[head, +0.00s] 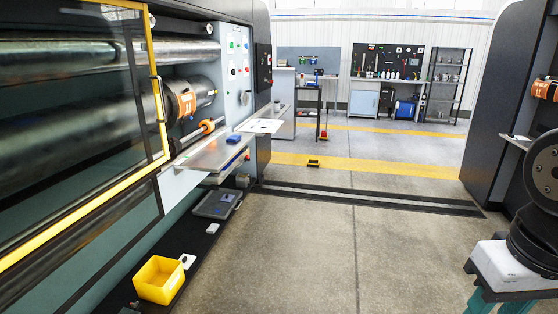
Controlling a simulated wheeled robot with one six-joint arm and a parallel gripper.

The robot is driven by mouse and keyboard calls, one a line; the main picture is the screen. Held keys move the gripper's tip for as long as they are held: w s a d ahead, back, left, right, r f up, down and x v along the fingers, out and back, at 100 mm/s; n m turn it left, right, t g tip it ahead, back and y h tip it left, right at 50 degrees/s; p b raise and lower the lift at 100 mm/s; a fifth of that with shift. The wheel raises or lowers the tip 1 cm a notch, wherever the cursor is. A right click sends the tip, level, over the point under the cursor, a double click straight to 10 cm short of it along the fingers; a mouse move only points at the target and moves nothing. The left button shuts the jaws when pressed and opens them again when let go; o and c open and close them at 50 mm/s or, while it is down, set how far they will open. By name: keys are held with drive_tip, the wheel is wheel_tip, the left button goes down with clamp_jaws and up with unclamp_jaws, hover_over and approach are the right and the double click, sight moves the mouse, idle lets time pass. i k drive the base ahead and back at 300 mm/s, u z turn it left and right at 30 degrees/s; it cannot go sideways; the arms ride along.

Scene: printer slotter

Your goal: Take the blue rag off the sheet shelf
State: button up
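A small blue item that looks like the folded blue rag (234,139) lies on the grey metal sheet shelf (208,156) at the front of the machine on the left. It sits near the middle of the shelf, with bare metal around it. A white sheet (259,125) lies just beyond it at the shelf's far end. My gripper is not in view.
The yellow-framed glass door (153,85) is left of the shelf. An orange-handled tool (206,126) lies behind it. A yellow bin (160,279) and a grey tray (216,204) are low in front of the machine. The middle floor is clear.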

sight(232, 138)
drive_tip(key=z, duration=0.15)
drive_tip(key=i, duration=2)
drive_tip(key=u, duration=0.5)
drive_tip(key=i, duration=1.9)
drive_tip(key=u, duration=0.55)
